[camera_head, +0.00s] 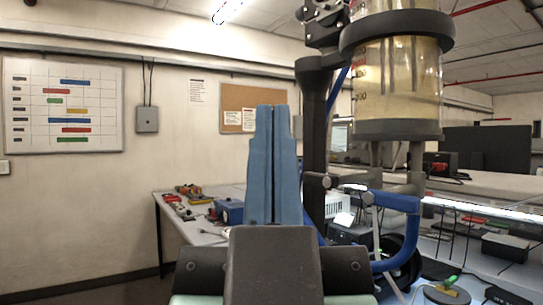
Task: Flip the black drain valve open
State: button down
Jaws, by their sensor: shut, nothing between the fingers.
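A clear cylinder (398,92) of cloudy yellowish liquid hangs at the upper right, held by a black ring (398,34) on a dark upright post (313,120). Below it, grey pipework (345,184) runs sideways and meets a blue hose (411,225). A small dark grey fitting (367,198) sits where the hose begins; I cannot tell surely whether it is the drain valve or how its lever lies. My gripper (272,112) points upward with its blue fingers together, empty. In the picture it is left of the post and pipework, and it appears apart from them.
A bench (195,225) with tools and a blue box (229,211) stands behind on the left. At right are another bench, a black bin (505,246) and a round-based object (446,293). The space left of my gripper looks open.

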aim_at(327, 181)
jog(key=i+j, duration=0.1)
jog(key=j, duration=0.3)
jog(key=i+j+z, duration=0.15)
jog(key=j, duration=0.7)
jog(key=i+j+z, duration=0.15)
jog(key=j, duration=0.3)
